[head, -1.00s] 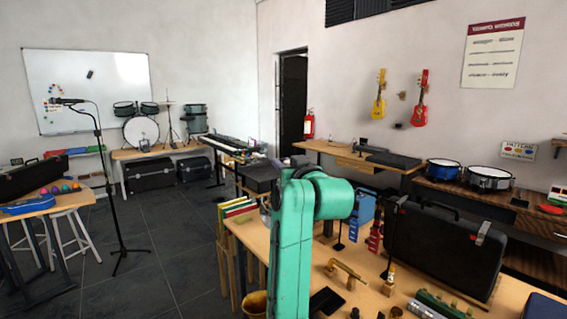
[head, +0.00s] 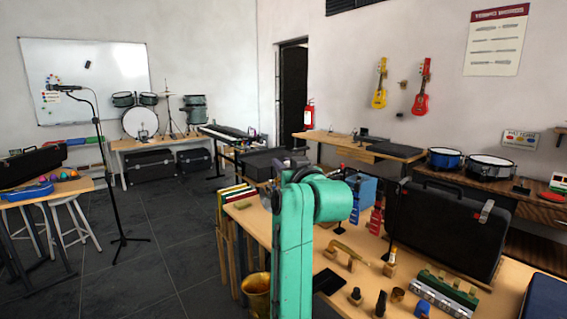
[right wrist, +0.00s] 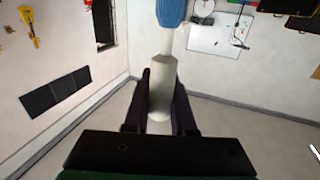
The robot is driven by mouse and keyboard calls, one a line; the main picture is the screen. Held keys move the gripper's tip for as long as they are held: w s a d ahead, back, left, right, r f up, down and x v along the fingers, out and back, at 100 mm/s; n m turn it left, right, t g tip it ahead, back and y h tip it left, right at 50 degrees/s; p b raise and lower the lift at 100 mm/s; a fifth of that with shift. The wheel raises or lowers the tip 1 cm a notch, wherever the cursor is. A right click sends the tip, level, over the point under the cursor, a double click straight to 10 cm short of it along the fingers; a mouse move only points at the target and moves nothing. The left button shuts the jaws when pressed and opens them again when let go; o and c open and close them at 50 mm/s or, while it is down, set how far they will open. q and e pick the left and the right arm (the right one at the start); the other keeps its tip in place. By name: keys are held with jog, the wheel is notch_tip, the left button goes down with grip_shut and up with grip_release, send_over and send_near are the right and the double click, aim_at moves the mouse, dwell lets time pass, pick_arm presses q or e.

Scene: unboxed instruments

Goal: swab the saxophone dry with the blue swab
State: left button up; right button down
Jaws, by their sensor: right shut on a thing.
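The blue swab shows in the right wrist view, with its blue end (right wrist: 171,12) at the top edge and a pale handle (right wrist: 160,88) below it. My right gripper (right wrist: 160,95) is shut on the pale handle, and the swab points away from the fingers. In the head view my teal right arm stands in the middle and hides part of the bench; its fingers and the swab cannot be made out there. A brass bell (head: 257,288), which looks like part of the saxophone, shows left of the arm; the rest is hidden. My left gripper is out of view.
The wooden bench (head: 262,222) holds a brass curved piece (head: 348,252) on a stand, small dark pieces (head: 355,296), a brush (head: 392,258) and a large black case (head: 447,225). A microphone stand (head: 110,165) is at left. The dark floor between is clear.

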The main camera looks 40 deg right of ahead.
notch_tip(320, 180, down, 9)
jog(key=b, duration=0.6)
jog(key=shift+r, duration=0.25)
dwell(0.3)
notch_tip(320, 180, up, 15)
jog(key=p, duration=1.4)
jog(key=shift+p, duration=0.4)
notch_tip(320, 180, down, 15)
jog(key=b, duration=1)
jog(key=shift+b, duration=0.35)
